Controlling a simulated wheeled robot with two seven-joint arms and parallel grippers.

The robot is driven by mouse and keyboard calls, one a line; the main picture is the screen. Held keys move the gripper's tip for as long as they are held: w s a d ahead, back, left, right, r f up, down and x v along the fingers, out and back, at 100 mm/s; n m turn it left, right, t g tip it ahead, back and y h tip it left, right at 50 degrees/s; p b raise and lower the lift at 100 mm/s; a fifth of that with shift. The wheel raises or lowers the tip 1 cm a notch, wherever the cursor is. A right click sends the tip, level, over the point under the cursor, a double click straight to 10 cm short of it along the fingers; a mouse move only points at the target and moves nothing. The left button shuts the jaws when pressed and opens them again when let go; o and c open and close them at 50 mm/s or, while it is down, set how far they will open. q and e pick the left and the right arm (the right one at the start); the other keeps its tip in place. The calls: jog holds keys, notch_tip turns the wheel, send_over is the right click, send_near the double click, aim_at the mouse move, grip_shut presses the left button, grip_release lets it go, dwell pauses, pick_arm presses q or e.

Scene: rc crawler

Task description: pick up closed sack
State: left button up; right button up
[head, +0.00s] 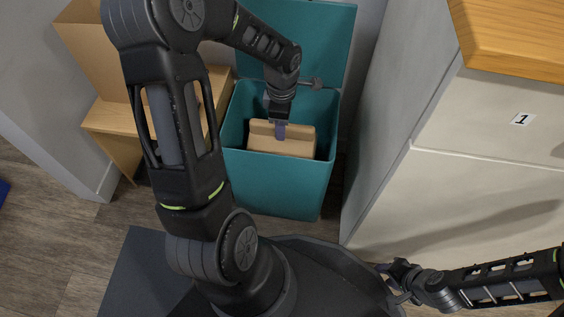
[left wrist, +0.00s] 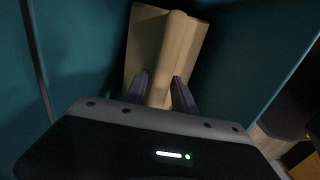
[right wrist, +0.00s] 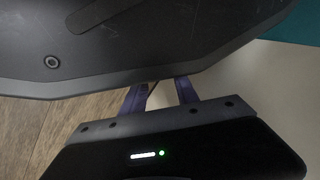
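The closed sack (head: 283,139) is a tan paper bag inside a teal bin (head: 276,186). My left gripper (head: 280,130) reaches down into the bin at the sack's upper fold. In the left wrist view, the fingers of my left gripper (left wrist: 161,90) lie on both sides of the sack's raised ridge (left wrist: 165,60), which fills the gap between them, so it looks shut on the sack. The sack's lower part is hidden by the bin's front wall. My right gripper (head: 391,282) is low at the right, its fingers apart and empty in the right wrist view (right wrist: 162,90).
The bin's teal lid (head: 325,40) stands open behind it. A wooden stand (head: 110,115) is close on the bin's left. A white cabinet (head: 470,190) with a wooden top (head: 515,40) and a label "1" stands on the right. Wood floor (head: 50,235) is bare at the left.

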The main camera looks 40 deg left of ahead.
pick_arm(q)
grip_shut()
dwell(1.0)
